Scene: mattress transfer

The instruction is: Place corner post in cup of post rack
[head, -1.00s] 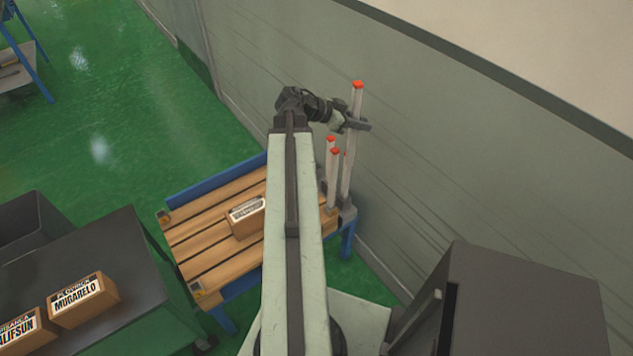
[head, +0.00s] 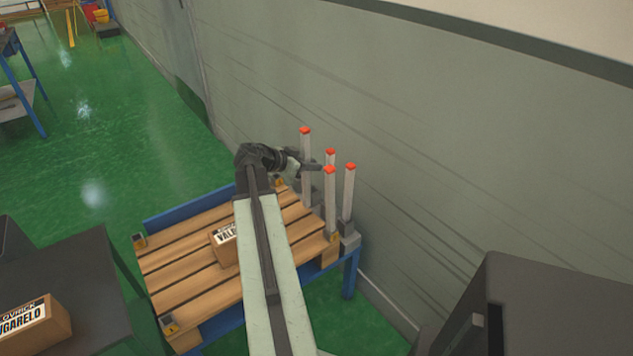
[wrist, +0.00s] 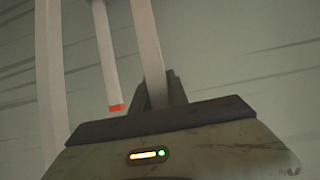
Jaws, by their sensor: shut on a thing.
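In the head view my gripper (head: 313,167) is shut on a pale grey corner post (head: 305,185) with a red top. The post is upright beyond the pallet's right edge. Its foot is hard to make out. Three similar red-topped posts stand to its right: a rear one (head: 331,165), a front one (head: 330,205) and a right one (head: 349,190). The grey post rack (head: 349,243) shows at the right post's foot; its other cups are mostly hidden. In the wrist view the held post (wrist: 148,45) runs into my jaws (wrist: 158,92), with two other posts nearby.
The grey wall (head: 450,170) is close behind the posts. A dark cart with another carton (head: 35,318) is at lower left. Green floor is open at upper left.

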